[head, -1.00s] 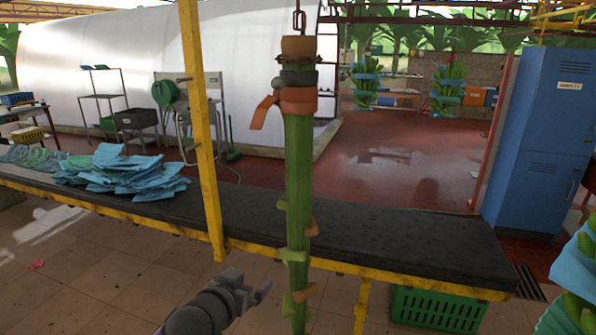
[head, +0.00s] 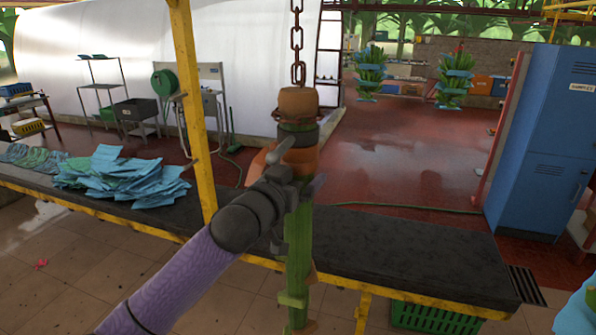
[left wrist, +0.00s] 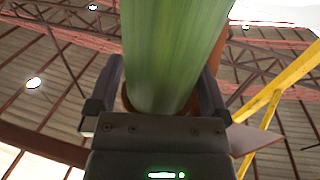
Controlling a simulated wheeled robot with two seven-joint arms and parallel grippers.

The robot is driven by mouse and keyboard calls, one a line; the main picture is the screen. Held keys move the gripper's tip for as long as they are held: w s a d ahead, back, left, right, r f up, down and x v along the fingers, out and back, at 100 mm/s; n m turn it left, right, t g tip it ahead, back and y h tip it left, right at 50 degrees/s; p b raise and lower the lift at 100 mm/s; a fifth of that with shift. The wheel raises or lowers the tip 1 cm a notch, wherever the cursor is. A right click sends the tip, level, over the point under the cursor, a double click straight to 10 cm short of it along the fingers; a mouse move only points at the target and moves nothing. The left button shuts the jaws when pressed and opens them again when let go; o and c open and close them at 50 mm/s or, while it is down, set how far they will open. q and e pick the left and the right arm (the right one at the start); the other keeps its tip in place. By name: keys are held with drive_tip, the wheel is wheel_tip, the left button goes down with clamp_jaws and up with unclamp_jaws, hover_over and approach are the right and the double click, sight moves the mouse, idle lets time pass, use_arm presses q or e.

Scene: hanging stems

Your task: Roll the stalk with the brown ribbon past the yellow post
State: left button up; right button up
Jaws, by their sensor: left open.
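The green stalk (head: 299,245) hangs upright from a chain (head: 297,45), with a brown top and a brown ribbon (head: 306,160) wrapped just below it. The yellow post (head: 188,95) stands to the left of the stalk. My left gripper (head: 299,170) is at the stalk just below the ribbon and hides part of both. In the left wrist view the open fingers (left wrist: 158,92) stand on either side of the green stalk (left wrist: 170,50). I cannot tell whether they touch it. My right gripper is not in view.
A dark-topped bench (head: 420,250) with a yellow edge runs behind the stalk. Blue sheets (head: 125,178) are piled on its left part. A green crate (head: 435,316) is under its right end. Blue lockers (head: 545,140) stand at right. Other stems hang far back.

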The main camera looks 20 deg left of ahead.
use_arm(q)
drive_tip(key=shift+w, duration=0.15)
clamp_jaws()
idle(0.4)
